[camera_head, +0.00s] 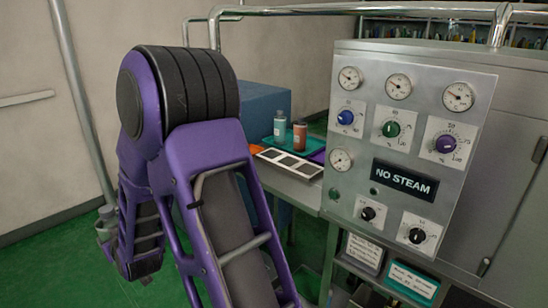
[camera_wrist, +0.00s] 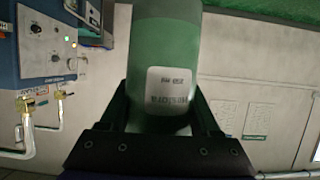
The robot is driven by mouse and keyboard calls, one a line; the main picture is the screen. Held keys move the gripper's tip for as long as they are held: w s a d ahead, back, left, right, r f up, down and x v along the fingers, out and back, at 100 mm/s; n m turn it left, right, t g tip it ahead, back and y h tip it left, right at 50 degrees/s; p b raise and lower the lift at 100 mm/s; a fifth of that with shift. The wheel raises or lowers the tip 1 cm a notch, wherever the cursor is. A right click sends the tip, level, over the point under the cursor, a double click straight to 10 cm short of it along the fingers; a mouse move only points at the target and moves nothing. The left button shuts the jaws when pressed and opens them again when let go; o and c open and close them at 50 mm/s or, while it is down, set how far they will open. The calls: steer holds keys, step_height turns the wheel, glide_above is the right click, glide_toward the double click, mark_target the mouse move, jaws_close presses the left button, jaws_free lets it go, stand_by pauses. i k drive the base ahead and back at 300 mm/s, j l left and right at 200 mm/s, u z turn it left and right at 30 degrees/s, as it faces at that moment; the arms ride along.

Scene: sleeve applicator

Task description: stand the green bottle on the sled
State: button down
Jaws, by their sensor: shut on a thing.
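A green bottle (camera_wrist: 165,65) with a white label fills the upper middle of the wrist view. My gripper (camera_wrist: 162,108) is shut on it, one dark finger on each side. The bottle's top end runs out of the picture, so I cannot see it whole. I cannot make out the sled for certain in either view.
A pale teal bottle (camera_head: 280,128) and a brown-orange bottle (camera_head: 299,136) stand on the table at the back. A white strip with dark squares (camera_head: 290,162) lies before them. A grey gauge panel (camera_head: 408,150) stands at right. The wrist view shows brass valves (camera_wrist: 28,103).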

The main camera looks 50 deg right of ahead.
mark_target(289, 162)
steer(key=i+z, duration=0.15)
steer(key=i, duration=0.85)
steer(key=i+z, duration=0.15)
steer(key=i, duration=0.25)
steer(key=i+j+z, duration=0.15)
steer(key=i, duration=0.25)
steer(key=z, duration=2.25)
